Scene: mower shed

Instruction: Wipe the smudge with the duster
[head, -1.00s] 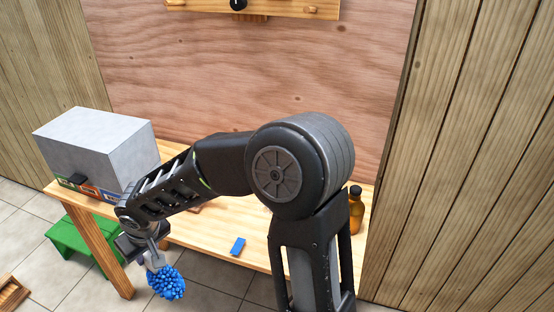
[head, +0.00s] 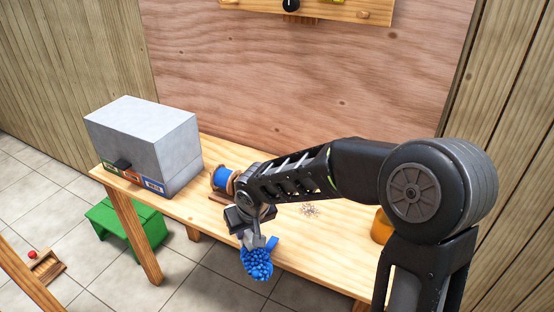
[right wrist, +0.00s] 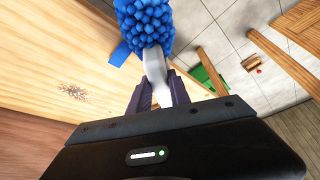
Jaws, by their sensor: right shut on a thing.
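The duster has a blue nubbly head (head: 257,263) and a light grey handle. My right gripper (head: 254,240) is shut on the handle, and the head hangs down at the front edge of the workbench. In the right wrist view the duster (right wrist: 146,22) points away from my gripper (right wrist: 158,88). The smudge (head: 309,210) is a patch of small dark specks on the bench top, to the right of the gripper. It also shows in the right wrist view (right wrist: 73,92), apart from the duster. My left gripper is not in view.
A blue flat piece (right wrist: 121,53) lies near the bench edge. A green stool (head: 125,225) stands below.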

